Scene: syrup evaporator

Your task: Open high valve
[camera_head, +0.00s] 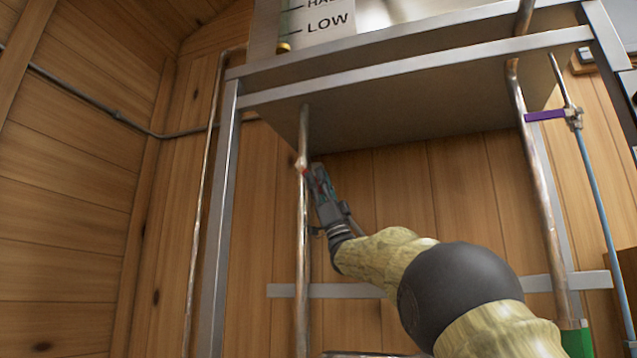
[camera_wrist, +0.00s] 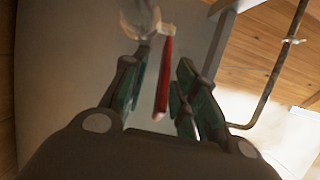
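A valve with a red lever handle (camera_wrist: 166,72) sits on a copper pipe (camera_head: 302,255) under the metal stand. In the wrist view the handle lies lengthwise between the fingers of my gripper (camera_wrist: 160,65), with gaps visible beside it. The valve body (camera_wrist: 140,18) is at the top of that view. In the head view my gripper (camera_head: 315,178) reaches up to the pipe just below the tank's underside, and its fingers hide most of the handle. My gripper is open around the handle and does not look clamped on it.
A purple-handled valve (camera_head: 545,115) is on a thin pipe at the right. The stand's metal frame (camera_head: 420,70) and a white tank marked LOW (camera_head: 325,22) are above. More copper pipes (camera_head: 535,190) run vertically, with a wooden wall (camera_head: 80,190) behind.

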